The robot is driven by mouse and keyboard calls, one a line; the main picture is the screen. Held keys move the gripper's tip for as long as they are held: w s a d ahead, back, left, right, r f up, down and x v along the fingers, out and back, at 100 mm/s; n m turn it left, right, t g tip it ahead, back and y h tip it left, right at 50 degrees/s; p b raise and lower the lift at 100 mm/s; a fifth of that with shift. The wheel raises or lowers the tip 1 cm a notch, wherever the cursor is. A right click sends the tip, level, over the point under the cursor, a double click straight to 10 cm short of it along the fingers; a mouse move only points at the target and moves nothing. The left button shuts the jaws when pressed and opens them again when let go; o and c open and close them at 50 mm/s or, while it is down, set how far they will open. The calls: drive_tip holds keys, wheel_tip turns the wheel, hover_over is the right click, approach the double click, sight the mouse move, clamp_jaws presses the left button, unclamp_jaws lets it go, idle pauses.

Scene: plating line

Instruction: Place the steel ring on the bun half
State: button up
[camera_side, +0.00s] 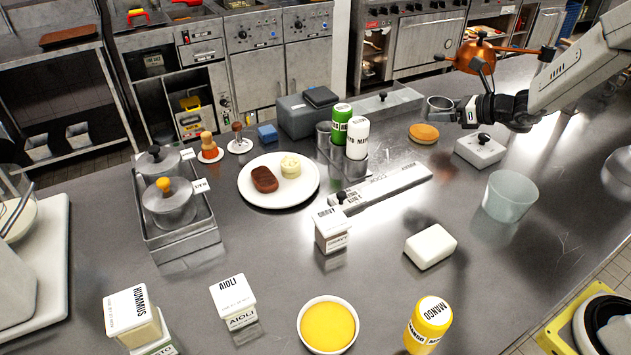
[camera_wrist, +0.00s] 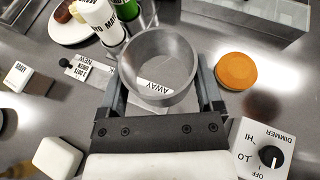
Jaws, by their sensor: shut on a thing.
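The steel ring (camera_wrist: 127,75) is a short, open grey metal cylinder. My gripper (camera_wrist: 160,92) is shut on it, with one finger on each side in the wrist view. In the side view my gripper (camera_side: 458,108) holds the ring (camera_side: 440,104) in the air above the counter, at the upper right. The bun half (camera_side: 423,133) is a round orange-brown piece lying on the counter, below and a little left of the ring. In the wrist view the bun half (camera_wrist: 236,71) lies to the right of the ring, apart from it. It is fully visible.
A dimmer box (camera_side: 480,151) with a knob stands right of the bun half. Upright bottles (camera_side: 357,138) stand to its left, beside a flat steel rail (camera_side: 385,184). A white plate (camera_side: 250,193) holds food. A frosted tub (camera_side: 510,197) stands nearer the front.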

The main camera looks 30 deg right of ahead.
drive_tip(key=s+d+m+t+h, duration=0.1)
drive_tip(key=s+d+m+h, duration=0.1)
drive_tip(key=d, duration=0.5)
hover_over(428, 130)
drive_tip(key=shift+s+a+f, duration=0.1)
drive_tip(key=shift+f, duration=2.15)
drive_tip(key=shift+s+f, duration=0.1)
drive_tip(key=shift+f, duration=2.15)
drive_tip(key=shift+f, duration=0.1)
drive_tip(key=shift+w+f+h, duration=0.2)
drive_tip(key=shift+f+h, duration=0.05)
drive_tip(key=shift+h, duration=0.05)
drive_tip(key=shift+f, duration=1.45)
drive_tip(key=shift+f, duration=0.15)
drive_tip(key=o, duration=1)
drive_tip(key=shift+f, duration=0.1)
